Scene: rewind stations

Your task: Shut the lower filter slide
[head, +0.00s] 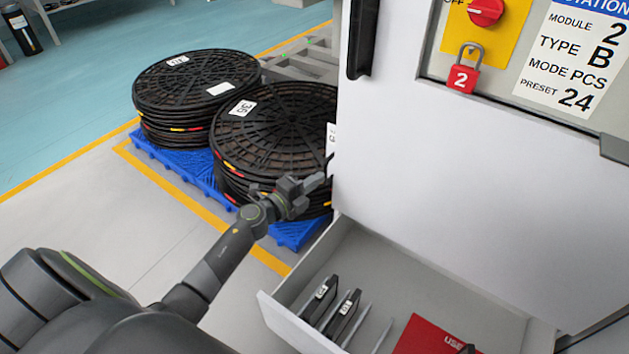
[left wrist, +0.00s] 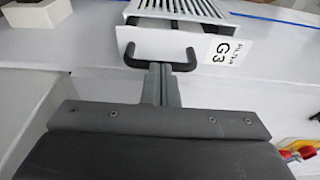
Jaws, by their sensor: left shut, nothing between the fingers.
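A filter slide (left wrist: 172,35) with a white front, a "FILTER G3" label and a black handle (left wrist: 189,61) shows in the left wrist view. Its slatted top shows behind the front, so it stands out from the white cabinet. In the head view only a sliver of its labelled front (head: 331,139) shows at the cabinet's left edge. My left gripper (head: 318,183) is shut and empty. In the left wrist view its fingertips (left wrist: 160,68) are at the middle of the handle; I cannot tell whether they touch it. My right gripper is not in view.
An open drawer (head: 283,320) sticks out below, holding black cases and a red folder (head: 432,338). Black cable reels (head: 275,130) stand on blue pallets (head: 180,165) behind my left gripper. A red padlock (head: 462,78) hangs on the cabinet panel.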

